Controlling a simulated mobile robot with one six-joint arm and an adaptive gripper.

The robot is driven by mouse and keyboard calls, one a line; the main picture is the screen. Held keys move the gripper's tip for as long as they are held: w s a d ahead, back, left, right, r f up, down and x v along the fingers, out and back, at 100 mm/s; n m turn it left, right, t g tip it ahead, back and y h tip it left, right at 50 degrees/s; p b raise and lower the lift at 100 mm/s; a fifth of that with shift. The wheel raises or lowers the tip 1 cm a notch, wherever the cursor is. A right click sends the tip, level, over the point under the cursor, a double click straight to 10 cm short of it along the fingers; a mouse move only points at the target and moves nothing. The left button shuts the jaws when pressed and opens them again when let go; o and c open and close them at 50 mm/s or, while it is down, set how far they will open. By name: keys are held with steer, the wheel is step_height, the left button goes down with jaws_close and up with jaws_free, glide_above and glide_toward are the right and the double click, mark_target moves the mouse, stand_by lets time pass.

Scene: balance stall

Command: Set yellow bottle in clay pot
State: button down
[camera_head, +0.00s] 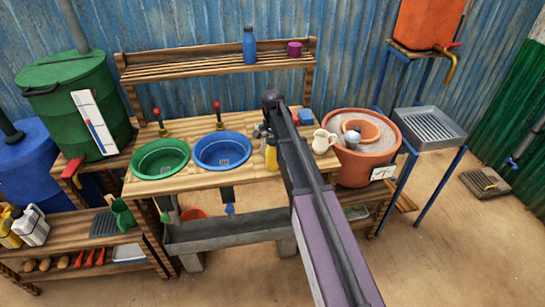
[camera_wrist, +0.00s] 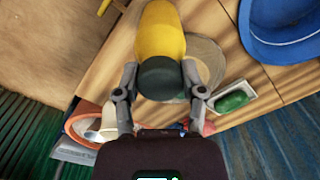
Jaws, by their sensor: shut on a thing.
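The yellow bottle (camera_head: 271,157) with a dark cap is at the right part of the wooden counter, beside my arm. It also fills the upper middle of the wrist view (camera_wrist: 161,33). My gripper (camera_wrist: 163,98) is shut on the bottle near its dark cap, one finger on each side. In the head view my gripper (camera_head: 262,134) is partly hidden by my arm. I cannot tell whether the bottle's base touches the counter. The large clay pot (camera_head: 352,170) stands right of the counter, with a grey filling and a smaller clay ring inside. A grey rounded thing sits by the ring.
A white pitcher (camera_head: 323,142) stands between my arm and the pot. A blue basin (camera_head: 222,165) and a green basin (camera_head: 160,172) are set in the counter to the left. A shelf above holds a blue bottle (camera_head: 249,47) and a purple cup (camera_head: 294,49).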

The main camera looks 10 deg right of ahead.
steer(key=shift+r, duration=0.2)
step_height(320, 180, up, 4)
steer(key=p, duration=0.4)
steer(key=shift+f, duration=0.15)
steer(key=s+d+p, duration=0.1)
steer(key=s+d, duration=0.1)
steer(key=s, duration=1.3)
steer(key=shift+s+d+r, duration=0.4)
steer(key=shift+r, duration=0.05)
